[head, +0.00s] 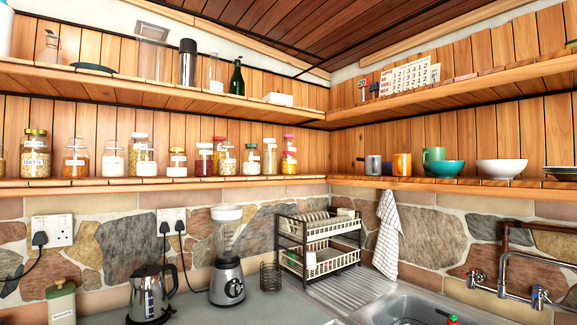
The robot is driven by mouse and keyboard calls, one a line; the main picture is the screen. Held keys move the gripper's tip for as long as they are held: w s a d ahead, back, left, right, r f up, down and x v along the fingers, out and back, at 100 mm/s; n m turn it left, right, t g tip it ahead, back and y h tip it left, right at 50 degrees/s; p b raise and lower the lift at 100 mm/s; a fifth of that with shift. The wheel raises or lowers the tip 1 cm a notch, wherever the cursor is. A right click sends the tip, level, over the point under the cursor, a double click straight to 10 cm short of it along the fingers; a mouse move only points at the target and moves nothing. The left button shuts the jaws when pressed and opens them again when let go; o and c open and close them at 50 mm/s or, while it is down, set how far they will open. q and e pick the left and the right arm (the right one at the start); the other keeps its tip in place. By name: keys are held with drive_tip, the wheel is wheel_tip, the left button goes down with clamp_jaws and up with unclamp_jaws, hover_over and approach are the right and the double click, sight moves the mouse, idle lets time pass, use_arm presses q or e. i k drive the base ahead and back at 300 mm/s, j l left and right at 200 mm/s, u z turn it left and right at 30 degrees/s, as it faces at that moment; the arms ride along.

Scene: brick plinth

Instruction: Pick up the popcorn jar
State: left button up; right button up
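Several glass jars stand in a row on the lower wooden shelf (110,184) in the head view. One with a gold lid (35,155) has a label that seems to read OATS. Others include a jar with amber contents (76,160), a jar with yellow contents and a green lid (269,158), and a jar with a pink lid (289,157). Most labels are too small to read, so I cannot tell which jar is the popcorn jar. Some jars partly hide others behind them. Neither of my grippers is in view.
Below the shelf, a kettle (152,295), a blender (228,270) and a dish rack (320,258) stand on the counter. A sink (410,308) is at right. Mugs and bowls, including a teal bowl (446,168), fill the right shelf. An upper shelf (130,83) runs above the jars.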

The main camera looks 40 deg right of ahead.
sight(288, 161)
drive_tip(key=i+l+z, duration=0.2)
drive_tip(key=z, duration=0.25)
drive_tip(key=i+l+z, duration=0.1)
drive_tip(key=i+z, duration=0.15)
drive_tip(key=z, duration=0.2)
drive_tip(key=i+z, duration=0.25)
drive_tip(key=z, duration=0.2)
drive_tip(key=i+z, duration=0.25)
drive_tip(key=z, duration=0.2)
